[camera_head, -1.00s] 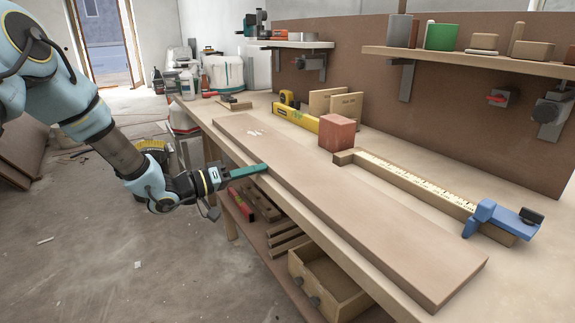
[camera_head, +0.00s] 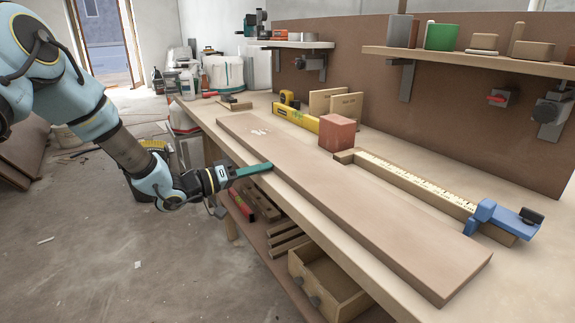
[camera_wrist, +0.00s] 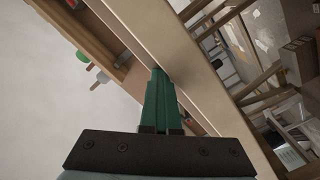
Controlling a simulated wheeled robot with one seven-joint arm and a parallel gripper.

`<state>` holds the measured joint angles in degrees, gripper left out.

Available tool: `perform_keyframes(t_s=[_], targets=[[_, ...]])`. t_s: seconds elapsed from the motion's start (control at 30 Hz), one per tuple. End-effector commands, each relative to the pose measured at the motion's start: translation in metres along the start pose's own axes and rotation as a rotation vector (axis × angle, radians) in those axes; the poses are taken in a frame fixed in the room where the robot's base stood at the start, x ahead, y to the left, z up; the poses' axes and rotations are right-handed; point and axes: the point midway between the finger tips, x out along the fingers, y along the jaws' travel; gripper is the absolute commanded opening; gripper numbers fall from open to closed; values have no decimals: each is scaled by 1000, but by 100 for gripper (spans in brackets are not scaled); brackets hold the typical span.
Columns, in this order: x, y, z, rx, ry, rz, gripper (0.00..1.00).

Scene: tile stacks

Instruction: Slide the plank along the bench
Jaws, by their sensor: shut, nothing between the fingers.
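The plank (camera_head: 345,200) is a long, flat brown board lying along the bench (camera_head: 405,298), with a few pale marks near its far end. A wooden bar with a measuring scale (camera_head: 420,183) and a blue clamp (camera_head: 497,220) lies behind it. My gripper (camera_head: 268,167), with green fingers, is shut and empty. Its fingertips are at the plank's front long edge, nearer the far end, and appear to touch it. In the wrist view the shut fingers (camera_wrist: 157,75) point at the edge of a board; exact contact is hard to tell.
A red block (camera_head: 337,133) stands behind the plank, beside a yellow level (camera_head: 297,116). A tape measure (camera_head: 287,98) and wooden pieces are farther back. A shelf (camera_head: 470,58) hangs above.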

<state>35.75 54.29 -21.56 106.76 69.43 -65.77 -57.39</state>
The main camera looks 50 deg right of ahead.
Motion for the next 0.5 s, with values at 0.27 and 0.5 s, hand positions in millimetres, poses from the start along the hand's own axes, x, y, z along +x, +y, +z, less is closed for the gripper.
perform_keyframes(t_s=[0.27,0.5], targets=[[-2,2,0,0,0,4,0],[-20,2,-1,0,1,3,0]])
